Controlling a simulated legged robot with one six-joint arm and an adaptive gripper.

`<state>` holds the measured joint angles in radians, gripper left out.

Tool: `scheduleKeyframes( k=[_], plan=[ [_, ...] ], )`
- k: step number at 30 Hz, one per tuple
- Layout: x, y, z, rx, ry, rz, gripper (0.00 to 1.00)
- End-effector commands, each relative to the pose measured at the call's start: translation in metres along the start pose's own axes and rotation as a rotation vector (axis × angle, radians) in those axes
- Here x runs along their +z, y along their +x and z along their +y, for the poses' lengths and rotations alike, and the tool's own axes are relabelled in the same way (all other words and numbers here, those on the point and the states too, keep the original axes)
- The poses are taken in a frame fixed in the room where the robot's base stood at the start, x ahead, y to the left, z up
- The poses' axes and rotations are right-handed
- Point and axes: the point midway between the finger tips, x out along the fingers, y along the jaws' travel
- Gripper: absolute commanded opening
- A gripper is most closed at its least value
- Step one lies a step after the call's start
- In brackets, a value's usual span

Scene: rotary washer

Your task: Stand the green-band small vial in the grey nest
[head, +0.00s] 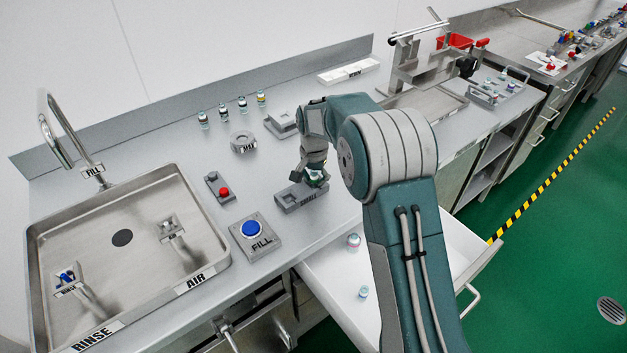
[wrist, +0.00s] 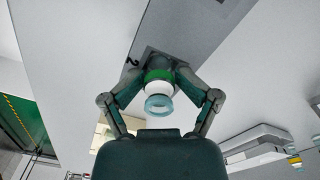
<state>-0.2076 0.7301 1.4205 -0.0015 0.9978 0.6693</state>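My gripper (wrist: 160,76) is shut on the green-band small vial (wrist: 157,100). Its green band lies between the fingertips, and its white body and pale blue glass end point towards the wrist camera. In the head view my gripper (head: 314,178) points down just over a grey block (head: 300,199) with a dark label, which seems to be the grey nest. The vial is mostly hidden there by the fingers, with a little green showing. In the wrist view a grey plate (wrist: 150,56) lies behind the vial. I cannot tell whether the vial touches the block.
Several small vials (head: 223,111) stand along the back wall. A grey round holder (head: 243,142) and a stepped block (head: 281,123) are left of my arm. The FILL button (head: 251,230), a red button (head: 224,192) and the sink (head: 125,265) lie left. An open drawer (head: 335,280) holds two vials.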

Motion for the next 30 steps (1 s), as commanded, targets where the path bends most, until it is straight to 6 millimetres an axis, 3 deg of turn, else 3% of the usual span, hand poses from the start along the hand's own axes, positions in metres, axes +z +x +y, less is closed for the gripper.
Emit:
scheduleKeyframes(
  k=[16,21,30],
  plan=[
    [-0.001,-0.11,0.0,-0.006,0.0,0.008,0.67],
    [0.0,-0.126,0.0,-0.004,0.0,0.005,0.67],
    [0.003,-0.138,0.006,-0.011,-0.008,0.014,0.67]
  ],
)
